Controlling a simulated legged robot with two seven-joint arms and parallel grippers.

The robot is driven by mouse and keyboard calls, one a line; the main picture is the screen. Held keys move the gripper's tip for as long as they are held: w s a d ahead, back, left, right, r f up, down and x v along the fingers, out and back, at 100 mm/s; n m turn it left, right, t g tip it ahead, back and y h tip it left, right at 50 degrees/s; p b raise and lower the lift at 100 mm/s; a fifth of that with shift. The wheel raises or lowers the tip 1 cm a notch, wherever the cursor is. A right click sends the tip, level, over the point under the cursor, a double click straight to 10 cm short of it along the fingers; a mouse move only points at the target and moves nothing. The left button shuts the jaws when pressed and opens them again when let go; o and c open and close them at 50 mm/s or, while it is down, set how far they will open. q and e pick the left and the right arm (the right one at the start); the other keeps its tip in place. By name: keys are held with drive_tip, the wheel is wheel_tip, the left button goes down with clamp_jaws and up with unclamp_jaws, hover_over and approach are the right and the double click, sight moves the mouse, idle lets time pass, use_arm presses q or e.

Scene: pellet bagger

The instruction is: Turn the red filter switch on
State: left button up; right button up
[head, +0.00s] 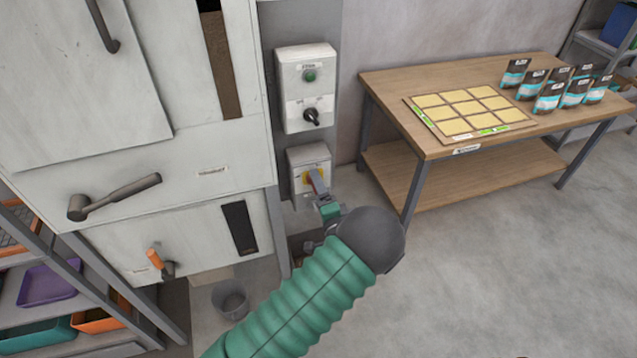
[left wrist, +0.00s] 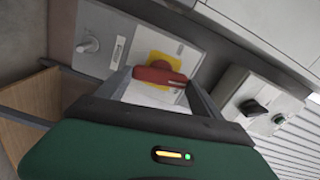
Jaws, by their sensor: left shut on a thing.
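The red filter switch (left wrist: 160,77) is a red handle on a yellow plate (left wrist: 167,62), on the front of a light grey box, in the left wrist view. In the head view the lower wall box (head: 308,157) carries the yellow plate, and my gripper mostly hides the handle. My left gripper (head: 317,186) reaches up to this box, and its fingers stand on either side of the red handle in the left wrist view (left wrist: 158,92). It is shut on the handle. My right gripper is not in view.
An upper box (head: 306,90) with a green button and black knob hangs just above. The white machine (head: 120,130) with levers stands left. A wooden table (head: 455,90) with a yellow-celled board (head: 468,112) and several pouches (head: 550,97) stands right. A bucket (head: 230,299) is on the floor.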

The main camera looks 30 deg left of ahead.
use_arm(q)
drive_tip(key=shift+d+f+m+p, duration=0.2)
drive_tip(key=shift+m+p, duration=0.25)
drive_tip(key=shift+m, duration=0.55)
drive_tip(key=shift+f, duration=0.1)
drive_tip(key=o, duration=1.1)
drive_tip(key=shift+o, duration=1.3)
drive_tip(key=shift+w, duration=0.1)
